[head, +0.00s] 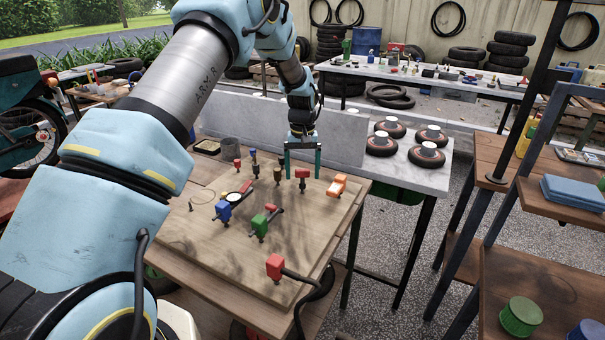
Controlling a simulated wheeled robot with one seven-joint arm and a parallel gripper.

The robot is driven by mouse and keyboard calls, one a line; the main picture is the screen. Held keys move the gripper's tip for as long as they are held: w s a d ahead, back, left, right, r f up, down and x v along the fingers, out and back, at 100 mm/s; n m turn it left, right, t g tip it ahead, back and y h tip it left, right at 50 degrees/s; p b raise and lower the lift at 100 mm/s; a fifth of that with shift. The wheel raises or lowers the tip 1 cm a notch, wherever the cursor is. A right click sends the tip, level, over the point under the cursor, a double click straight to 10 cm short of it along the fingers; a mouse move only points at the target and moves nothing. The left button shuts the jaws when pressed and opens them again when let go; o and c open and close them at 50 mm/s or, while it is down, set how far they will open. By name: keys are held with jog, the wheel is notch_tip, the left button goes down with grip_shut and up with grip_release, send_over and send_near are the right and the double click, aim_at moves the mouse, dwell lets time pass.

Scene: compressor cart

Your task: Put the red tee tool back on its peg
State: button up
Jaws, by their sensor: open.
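My gripper (303,176) points down over the back right of the wooden board (195,240), with its two teal fingers apart. A small red-topped tool (302,172) stands upright between the fingertips, and I cannot tell whether they touch it. It may be the red tee tool. Another small red-topped piece (237,163) stands at the back left of the board. A larger red block with a black hose (275,265) sits at the front right edge. No empty peg can be clearly made out.
A blue tool (223,210), a green and red tool (260,224) and an orange piece (337,186) are on the board. A grey upright panel (340,135) stands behind it. Several wheels (382,143) lie on the table at right.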

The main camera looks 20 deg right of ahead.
aim_at(302, 170)
notch_tip(302, 170, up, 10)
jog(key=b, duration=0.2)
jog(key=shift+b, duration=0.35)
dwell(0.3)
jog(key=s+a+r+n, duration=0.1)
jog(key=a, duration=0.9)
jog(key=s+a+r, duration=0.1)
jog(key=s+a, duration=0.1)
jog(key=a, duration=0.8)
jog(key=s+a+f+n+t, duration=0.1)
jog(key=s+a+n, duration=0.1)
jog(key=s+a, duration=1.3)
jog(key=a, duration=0.2)
jog(key=shift+a+f+t, duration=0.25)
jog(key=shift+a+t, duration=0.05)
jog(key=shift+a, duration=0.05)
